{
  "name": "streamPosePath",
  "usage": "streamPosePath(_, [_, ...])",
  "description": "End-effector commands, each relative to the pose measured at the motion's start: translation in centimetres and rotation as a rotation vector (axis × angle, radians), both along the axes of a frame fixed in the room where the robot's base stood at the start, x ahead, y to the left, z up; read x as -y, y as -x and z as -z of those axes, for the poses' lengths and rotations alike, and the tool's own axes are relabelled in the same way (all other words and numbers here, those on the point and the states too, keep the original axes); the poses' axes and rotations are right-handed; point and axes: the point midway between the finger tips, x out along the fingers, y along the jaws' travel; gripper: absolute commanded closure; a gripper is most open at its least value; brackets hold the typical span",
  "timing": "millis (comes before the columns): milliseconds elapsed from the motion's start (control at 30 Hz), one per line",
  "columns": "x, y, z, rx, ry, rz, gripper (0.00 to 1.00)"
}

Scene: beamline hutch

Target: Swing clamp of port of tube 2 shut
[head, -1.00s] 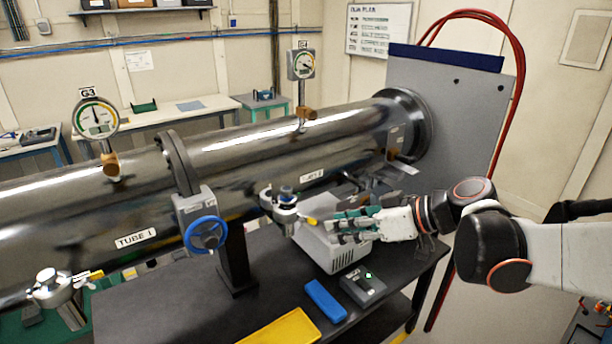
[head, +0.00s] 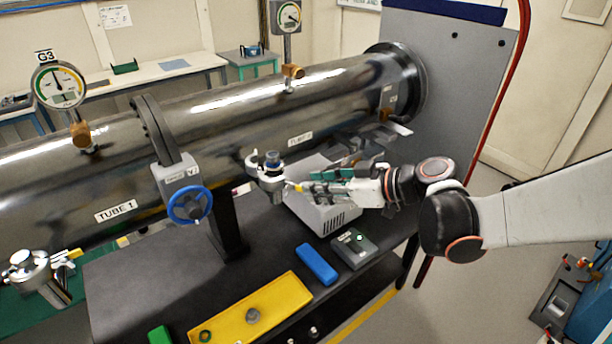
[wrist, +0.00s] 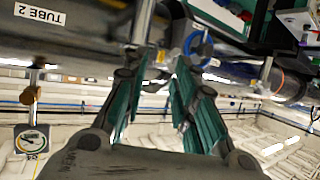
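Tube 2 is the right-hand length of the polished steel tube (head: 330,95); its label also shows upside down in the wrist view (wrist: 40,13). Its port (head: 268,170) hangs at the tube's near side, a metal fitting with a dark blue-grey top. The clamp (head: 293,186) on this port has a yellow-tipped end pointing right, toward my gripper. My gripper (head: 312,187) has teal fingers and is just right of that end. In the wrist view the fingers (wrist: 160,85) stand apart with a gap between them. Contact with the clamp and the clamp's exact swing angle cannot be told.
A light grey box (head: 318,214) stands under my gripper. A dark grey device (head: 354,249), a blue block (head: 316,264) and a yellow tray (head: 230,325) with small parts lie on the bench. A blue handwheel valve (head: 189,204) is left of the port. Another port (head: 28,270) is far left.

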Motion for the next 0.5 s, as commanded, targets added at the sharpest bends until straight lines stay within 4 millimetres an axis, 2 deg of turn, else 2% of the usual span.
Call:
streamPosePath(200, [-2.1, -1.2, 1.0, 0.0, 0.001, -0.001, 0.74])
streamPosePath(500, [-2.6, -1.6, 1.3, 0.0, 0.001, 0.001, 0.74])
